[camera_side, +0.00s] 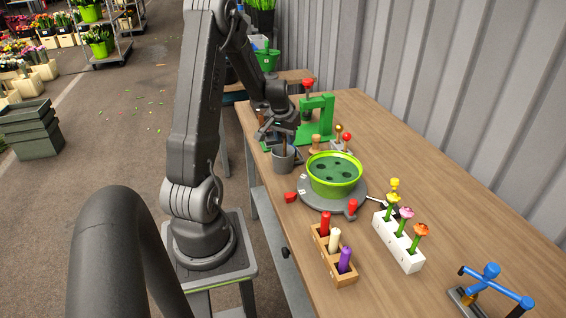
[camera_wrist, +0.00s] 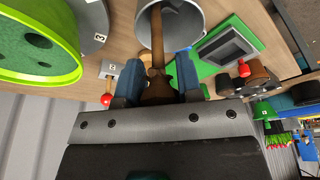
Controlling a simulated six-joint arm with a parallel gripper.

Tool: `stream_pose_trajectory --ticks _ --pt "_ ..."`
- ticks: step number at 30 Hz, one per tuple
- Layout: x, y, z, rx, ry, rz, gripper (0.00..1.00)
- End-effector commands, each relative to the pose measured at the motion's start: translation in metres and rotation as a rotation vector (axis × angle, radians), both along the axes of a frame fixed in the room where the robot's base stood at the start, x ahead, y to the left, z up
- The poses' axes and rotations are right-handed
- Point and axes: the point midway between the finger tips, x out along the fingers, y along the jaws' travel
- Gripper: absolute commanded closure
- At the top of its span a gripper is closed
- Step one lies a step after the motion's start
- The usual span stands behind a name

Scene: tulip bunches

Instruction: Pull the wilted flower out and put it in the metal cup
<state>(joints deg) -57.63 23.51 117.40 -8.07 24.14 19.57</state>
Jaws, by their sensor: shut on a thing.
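My gripper (camera_side: 280,130) is over the grey metal cup (camera_side: 284,162), which stands left of the green bowl near the table's left edge. In the wrist view its blue-padded fingers (camera_wrist: 160,82) are shut on the brown wilted flower (camera_wrist: 157,42). The brown stem runs from between the fingers into the mouth of the cup (camera_wrist: 196,22). Whether the stem touches the cup's bottom is hidden. The lime-green bowl (camera_side: 335,187) holds dark green foam with several empty holes.
The bowl sits on a grey turntable (camera_side: 318,202) with a red-knobbed lever. A green press (camera_side: 316,118) stands behind the cup. A white block (camera_side: 398,243) with upright flowers and a wooden rack (camera_side: 332,262) with coloured pegs stand in front.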

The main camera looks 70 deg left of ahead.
Motion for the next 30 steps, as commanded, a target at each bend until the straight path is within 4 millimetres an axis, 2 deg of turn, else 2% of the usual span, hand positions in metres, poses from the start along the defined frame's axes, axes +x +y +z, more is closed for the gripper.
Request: stream_pose_trajectory --ticks 2,3,12,19,22,26,30 --pt "0.0 0.0 0.0 0.0 0.0 0.0 0.89" --pt "0.0 0.0 0.0 0.0 0.0 0.0 0.64" --pt "0.0 0.0 0.0 0.0 0.0 0.0 0.37" --pt "0.0 0.0 0.001 0.001 -0.001 0.0 0.37" --pt "-0.001 -0.001 0.008 0.004 -0.002 0.0 0.37" --pt "-0.005 -0.004 0.027 0.005 -0.004 0.001 0.37" --pt "-0.011 -0.01 0.058 0.007 -0.004 0.001 0.37"
